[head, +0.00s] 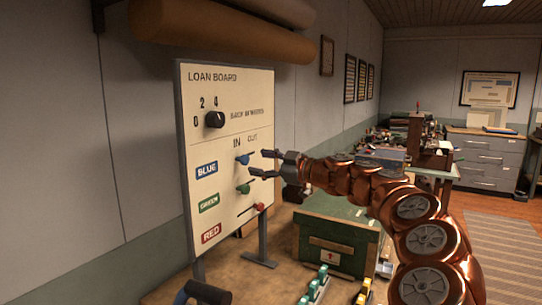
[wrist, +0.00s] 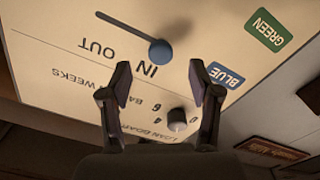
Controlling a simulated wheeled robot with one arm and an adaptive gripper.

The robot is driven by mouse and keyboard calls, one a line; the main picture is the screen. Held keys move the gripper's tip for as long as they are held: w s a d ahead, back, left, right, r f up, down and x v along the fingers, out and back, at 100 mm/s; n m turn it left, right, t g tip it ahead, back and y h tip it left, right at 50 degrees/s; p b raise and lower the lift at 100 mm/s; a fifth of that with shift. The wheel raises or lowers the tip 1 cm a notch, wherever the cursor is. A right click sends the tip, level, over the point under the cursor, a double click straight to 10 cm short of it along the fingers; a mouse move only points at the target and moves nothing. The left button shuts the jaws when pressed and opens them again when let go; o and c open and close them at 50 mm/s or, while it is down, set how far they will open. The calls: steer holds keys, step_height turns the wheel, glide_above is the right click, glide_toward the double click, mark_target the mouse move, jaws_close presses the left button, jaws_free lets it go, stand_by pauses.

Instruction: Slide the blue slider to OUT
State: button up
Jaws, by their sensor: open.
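The blue slider (head: 243,160) is a round blue knob on the white loan board (head: 226,86), in the row marked BLUE. In the wrist view, where the board appears upside down, the blue knob (wrist: 160,52) sits at the IN end of its slot. The slot runs from it toward the OUT lettering (wrist: 97,47). My gripper (head: 261,163) is open and empty, just in front of the board near the blue knob. In the wrist view the knob lies just beyond and between the spread fingertips (wrist: 160,75), apart from both.
Below the blue slider are a green knob (head: 243,189) and a red knob (head: 259,207). A black dial (head: 215,119) is above. A green box (head: 338,232) stands on the table under my arm. Large brown rolls (head: 220,25) hang above the board.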

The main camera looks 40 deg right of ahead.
mark_target(247, 160)
steer(key=p+x, duration=0.2)
steer(key=shift+w+a+r, duration=0.2)
steer(key=shift+w+a, duration=0.05)
steer(key=shift+p+x, duration=0.8)
steer(key=shift+x, duration=0.25)
steer(key=shift+d+f, duration=0.1)
steer(key=shift+f, duration=0.15)
steer(key=shift+b, duration=0.6)
steer(key=shift+w+b, duration=0.1)
steer(key=shift+b, duration=0.45)
steer(key=shift+r, duration=0.1)
steer(key=shift+c, duration=0.2)
steer(key=c, duration=0.8)
